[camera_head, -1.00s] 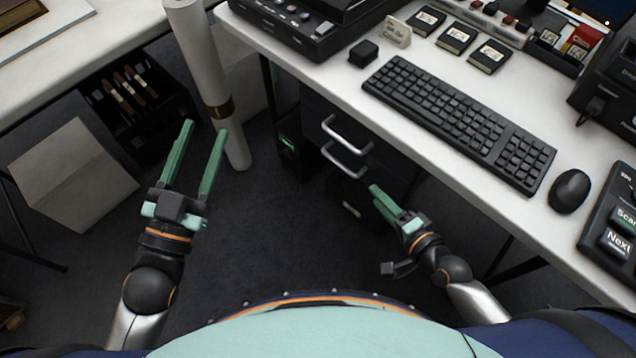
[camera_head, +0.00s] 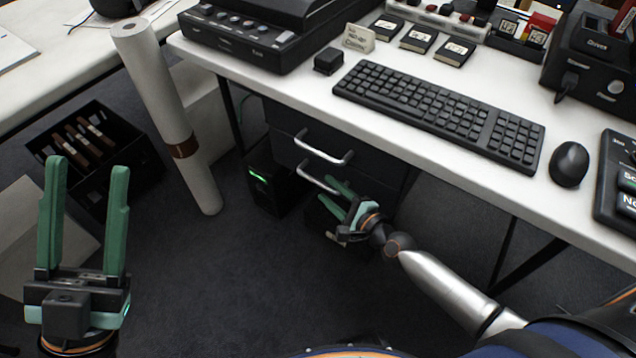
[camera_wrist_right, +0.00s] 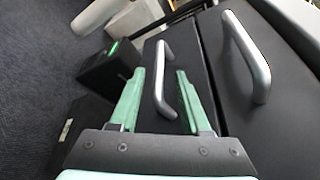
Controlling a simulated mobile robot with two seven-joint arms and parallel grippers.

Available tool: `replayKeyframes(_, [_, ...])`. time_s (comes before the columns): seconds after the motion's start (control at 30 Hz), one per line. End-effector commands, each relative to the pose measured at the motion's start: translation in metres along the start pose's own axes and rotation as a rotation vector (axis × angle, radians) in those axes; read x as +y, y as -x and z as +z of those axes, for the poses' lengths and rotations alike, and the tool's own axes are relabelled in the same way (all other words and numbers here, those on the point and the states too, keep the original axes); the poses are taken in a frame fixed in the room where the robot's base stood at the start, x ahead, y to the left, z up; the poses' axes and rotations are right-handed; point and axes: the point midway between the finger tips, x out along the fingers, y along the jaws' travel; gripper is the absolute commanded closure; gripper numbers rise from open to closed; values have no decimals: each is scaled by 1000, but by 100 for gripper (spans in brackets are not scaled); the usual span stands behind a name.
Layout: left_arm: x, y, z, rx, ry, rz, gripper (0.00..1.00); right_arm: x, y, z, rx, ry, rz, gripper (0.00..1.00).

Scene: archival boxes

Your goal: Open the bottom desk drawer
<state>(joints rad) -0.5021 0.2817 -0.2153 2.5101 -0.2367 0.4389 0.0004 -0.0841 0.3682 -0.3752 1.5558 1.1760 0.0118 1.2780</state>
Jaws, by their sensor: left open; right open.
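The dark drawer unit (camera_head: 293,150) under the desk has two silver bar handles, one above the other. The upper handle (camera_head: 325,151) is clear of my grippers. The lower handle (camera_head: 318,178), on the bottom drawer, is just beyond my right gripper (camera_head: 328,190). In the right wrist view the lower handle (camera_wrist_right: 161,85) appears between the open fingers of my right gripper (camera_wrist_right: 160,74); I cannot tell whether they touch it. The upper handle (camera_wrist_right: 251,62) is to the right there. Both drawers look shut. My left gripper (camera_head: 88,165) is open and empty, far left.
A black computer case (camera_head: 262,180) with a green light stands left of the drawers. The desk (camera_head: 420,135) overhangs the drawers and holds a keyboard (camera_head: 440,112). The dark floor in front is open.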

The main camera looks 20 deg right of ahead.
Motion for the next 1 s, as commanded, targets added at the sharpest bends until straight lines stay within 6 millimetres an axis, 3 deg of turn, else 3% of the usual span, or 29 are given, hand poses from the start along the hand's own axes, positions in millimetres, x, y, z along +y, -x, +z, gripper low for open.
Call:
replayKeyframes(0.1, [3,4,4,-1,8,1,50,1,-23,0,-1,1,-2,53])
replayKeyframes(0.3, [4,8,8,-3,15,1,50,1,-44,0,-1,2,-1,53])
replayKeyframes(0.67, [5,8,8,-4,19,1,50,0,-48,0,0,2,1,53])
replayKeyframes(1.0, [5,8,8,-3,19,1,50,0,-48,0,0,2,1,89])
